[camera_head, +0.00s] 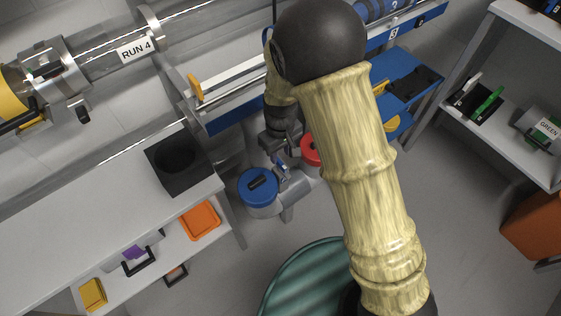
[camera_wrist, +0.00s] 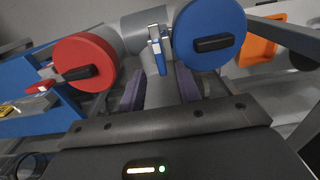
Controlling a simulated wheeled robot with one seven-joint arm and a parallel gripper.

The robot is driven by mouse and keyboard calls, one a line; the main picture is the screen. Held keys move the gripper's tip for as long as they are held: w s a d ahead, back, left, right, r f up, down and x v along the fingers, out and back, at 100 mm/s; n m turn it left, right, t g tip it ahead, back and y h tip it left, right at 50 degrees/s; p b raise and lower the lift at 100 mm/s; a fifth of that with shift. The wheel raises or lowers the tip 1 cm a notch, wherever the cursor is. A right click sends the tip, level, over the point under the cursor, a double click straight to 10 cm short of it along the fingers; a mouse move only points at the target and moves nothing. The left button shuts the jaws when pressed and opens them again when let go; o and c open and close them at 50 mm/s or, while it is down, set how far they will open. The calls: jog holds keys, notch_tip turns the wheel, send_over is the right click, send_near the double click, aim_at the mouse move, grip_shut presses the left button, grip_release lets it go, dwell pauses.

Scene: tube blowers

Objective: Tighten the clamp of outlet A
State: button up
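A grey branched pipe stands below the bench with a blue round cap (camera_head: 258,188) and a red round cap (camera_head: 311,150). In the wrist view the blue cap (camera_wrist: 208,35) is at upper right and the red cap (camera_wrist: 85,62) at left. A small metal clamp with a blue lever (camera_wrist: 158,52) sits on the pipe between them. No letter A is readable on either outlet. My gripper (camera_head: 284,140) is beside the pipe, partly hidden by my arm. In the wrist view its two dark purple fingers (camera_wrist: 160,88) are apart, with grey pipe visible between them; contact cannot be told.
A black open box (camera_head: 180,160) stands on the white bench (camera_head: 90,210) at left. An orange tray (camera_head: 200,220) is on its lower shelf. A clear tube marked RUN 4 (camera_head: 136,48) runs above. A white shelf unit (camera_head: 535,165) stands at right.

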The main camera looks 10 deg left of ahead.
aim_at(280, 162)
notch_tip(280, 162, down, 4)
jog(key=shift+f+b, duration=0.25)
jog(key=shift+b, duration=0.25)
grip_shut()
